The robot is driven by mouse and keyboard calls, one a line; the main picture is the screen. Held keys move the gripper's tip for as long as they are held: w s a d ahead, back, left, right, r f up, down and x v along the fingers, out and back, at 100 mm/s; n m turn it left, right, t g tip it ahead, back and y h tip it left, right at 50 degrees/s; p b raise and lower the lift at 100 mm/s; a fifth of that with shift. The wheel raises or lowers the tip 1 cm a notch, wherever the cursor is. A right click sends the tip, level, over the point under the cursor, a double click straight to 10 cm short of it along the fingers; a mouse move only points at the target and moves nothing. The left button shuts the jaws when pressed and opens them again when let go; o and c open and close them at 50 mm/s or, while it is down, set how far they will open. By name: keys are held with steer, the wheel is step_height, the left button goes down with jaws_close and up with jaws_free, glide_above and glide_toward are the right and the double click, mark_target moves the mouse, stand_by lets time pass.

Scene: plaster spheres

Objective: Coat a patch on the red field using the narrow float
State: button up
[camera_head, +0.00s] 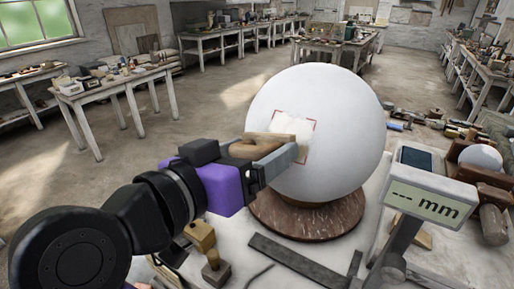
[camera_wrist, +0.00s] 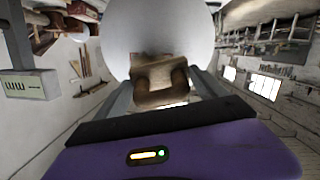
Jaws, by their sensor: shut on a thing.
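A large white plaster sphere (camera_head: 345,130) rests on a round brown base (camera_head: 310,222) on the table. A thin red outline marks a field (camera_head: 314,124) on its near left face, with a whiter patch inside its upper part. My gripper (camera_head: 272,160) is shut on a wooden-handled float (camera_head: 268,138), held against or very near the field. I cannot tell whether it touches. In the wrist view the float (camera_wrist: 157,98) sits between my fingers in front of the sphere (camera_wrist: 150,28). The float and gripper hide the field's lower left part.
A gauge reading "--- mm" (camera_head: 425,197) stands right of the sphere. A small white ball (camera_head: 480,157) lies beyond it. A dark flat bar (camera_head: 300,264) and small wooden-handled tools (camera_head: 214,268) lie on the near tabletop. Cluttered benches line the room.

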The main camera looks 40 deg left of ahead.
mark_target(242, 152)
steer(key=shift+v, duration=0.95)
steer(key=shift+r, duration=0.25)
steer(key=shift+r+v, duration=0.15)
steer(key=shift+v, duration=0.85)
steer(key=shift+r+v, duration=0.1)
steer(key=shift+v, duration=0.85)
